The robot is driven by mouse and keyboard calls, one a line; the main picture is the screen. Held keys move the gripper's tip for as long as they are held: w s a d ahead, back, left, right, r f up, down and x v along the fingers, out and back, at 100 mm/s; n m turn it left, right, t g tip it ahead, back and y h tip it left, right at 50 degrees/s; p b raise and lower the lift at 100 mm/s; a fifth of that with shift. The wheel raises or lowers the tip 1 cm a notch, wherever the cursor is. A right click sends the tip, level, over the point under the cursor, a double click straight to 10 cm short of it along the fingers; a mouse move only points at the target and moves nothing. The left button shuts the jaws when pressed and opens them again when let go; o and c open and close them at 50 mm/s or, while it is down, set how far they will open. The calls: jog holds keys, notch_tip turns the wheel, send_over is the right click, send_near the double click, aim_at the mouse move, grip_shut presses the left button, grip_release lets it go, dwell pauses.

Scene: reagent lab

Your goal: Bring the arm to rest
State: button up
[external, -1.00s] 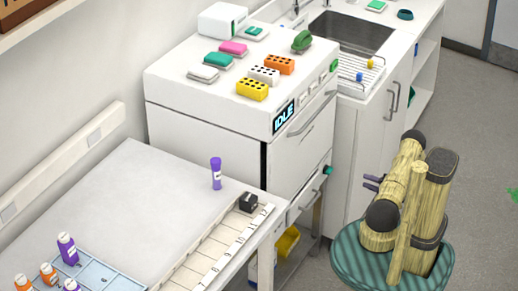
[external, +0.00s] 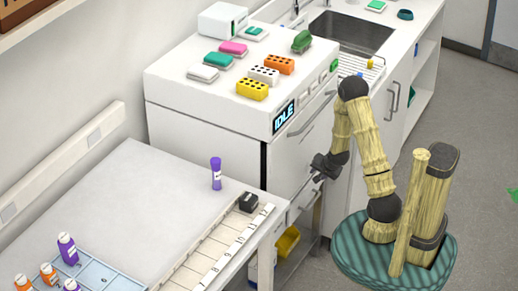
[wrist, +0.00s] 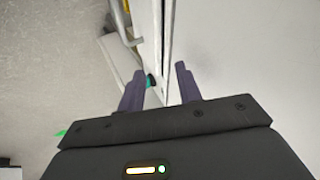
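My arm (external: 368,140) is bent, its elbow high near the counter and its forearm hanging down toward the front of the white machine (external: 200,128). My gripper (external: 316,176) hangs in front of the machine's lower front, near its handles. In the wrist view my gripper (wrist: 161,84) shows two purple fingers spread apart with nothing held between them. A small green knob shows beyond the fingers (wrist: 151,81). I cannot tell from these views how close the fingers are to the machine's front.
A purple-capped tube (external: 216,174) stands on the bench (external: 150,190) at left. The sink (external: 350,33) is behind. Grey floor is free at right.

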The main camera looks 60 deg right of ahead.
jog(key=s+a+r+n+g+y+b, duration=0.1)
jog(key=s+a+r+n+b, duration=0.15)
jog(key=a+n, duration=0.45)
jog(key=s+a+r+n+g+y+b, duration=0.15)
jog(key=a+r+n, duration=0.25)
jog(key=a, duration=0.6)
jog(key=s+a+r+n+g+y+b, duration=0.1)
jog(key=s+a+r+n+y, duration=0.15)
jog(key=a+n, duration=0.45)
notch_tip(320, 180, up, 24)
jog(key=a+m+h+p, duration=0.1)
jog(key=a+p, duration=0.1)
jog(key=p, duration=2.2)
jog(key=shift+s+r, duration=0.15)
jog(key=shift+r, duration=0.1)
jog(key=shift+a, duration=0.1)
